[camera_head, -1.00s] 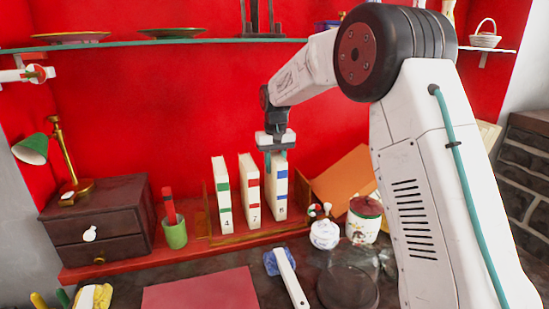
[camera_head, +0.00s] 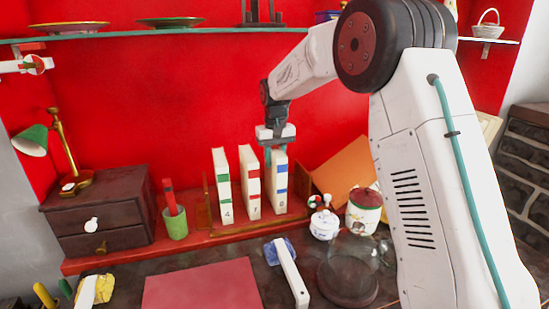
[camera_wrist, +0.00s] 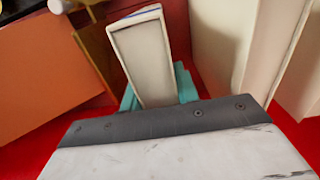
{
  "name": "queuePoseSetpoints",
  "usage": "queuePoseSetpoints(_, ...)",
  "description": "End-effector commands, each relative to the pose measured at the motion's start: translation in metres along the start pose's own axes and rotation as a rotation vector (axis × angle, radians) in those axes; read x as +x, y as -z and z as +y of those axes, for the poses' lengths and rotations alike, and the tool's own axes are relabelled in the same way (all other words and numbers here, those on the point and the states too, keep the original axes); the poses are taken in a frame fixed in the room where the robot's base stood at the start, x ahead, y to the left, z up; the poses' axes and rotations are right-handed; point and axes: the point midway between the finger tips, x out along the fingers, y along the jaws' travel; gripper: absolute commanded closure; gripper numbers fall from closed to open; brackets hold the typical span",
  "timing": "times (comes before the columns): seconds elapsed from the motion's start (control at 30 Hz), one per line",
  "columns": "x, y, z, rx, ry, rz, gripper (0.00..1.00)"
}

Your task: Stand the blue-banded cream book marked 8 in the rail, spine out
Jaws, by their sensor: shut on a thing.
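The blue-banded cream book (camera_head: 280,185) marked 8 stands upright at the right end of the row in the rail, its banded spine facing out. In the wrist view its pale top end (camera_wrist: 143,55) shows between teal fingers. My gripper (camera_head: 275,152) is over the book's top and shut on it. The rail (camera_head: 238,231) is a wooden rack on the red shelf. A green-banded book (camera_head: 223,185) marked 4 and a red-banded book (camera_head: 249,180) marked 7 stand to its left. Whether the book's base touches the rail is hard to tell.
An orange panel (camera_head: 345,166) leans right of the rail. A white sugar pot (camera_head: 324,225) and a lidded canister (camera_head: 364,211) stand front right, near a glass dome (camera_head: 352,265). A green cup (camera_head: 175,222) and dark drawers (camera_head: 98,217) are at left.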

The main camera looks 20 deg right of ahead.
Motion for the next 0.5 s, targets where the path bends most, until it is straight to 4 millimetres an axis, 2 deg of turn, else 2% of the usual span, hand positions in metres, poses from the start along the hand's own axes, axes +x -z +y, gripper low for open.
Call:
queuePoseSetpoints(0.13,0.0013,0.0002,0.0001,0.000,0.000,0.001,1.00)
queuePoseSetpoints(0.17,0.0015,0.0002,0.0001,0.000,0.000,0.001,0.67)
queuePoseSetpoints(0.23,0.0014,0.0002,0.0001,0.000,0.000,0.001,0.47)
queuePoseSetpoints(0.27,0.0015,0.0002,0.0001,0.000,0.000,0.001,0.44)
queuePoseSetpoints(0.5,0.0026,-0.0002,0.0002,0.000,0.000,-0.001,0.44)
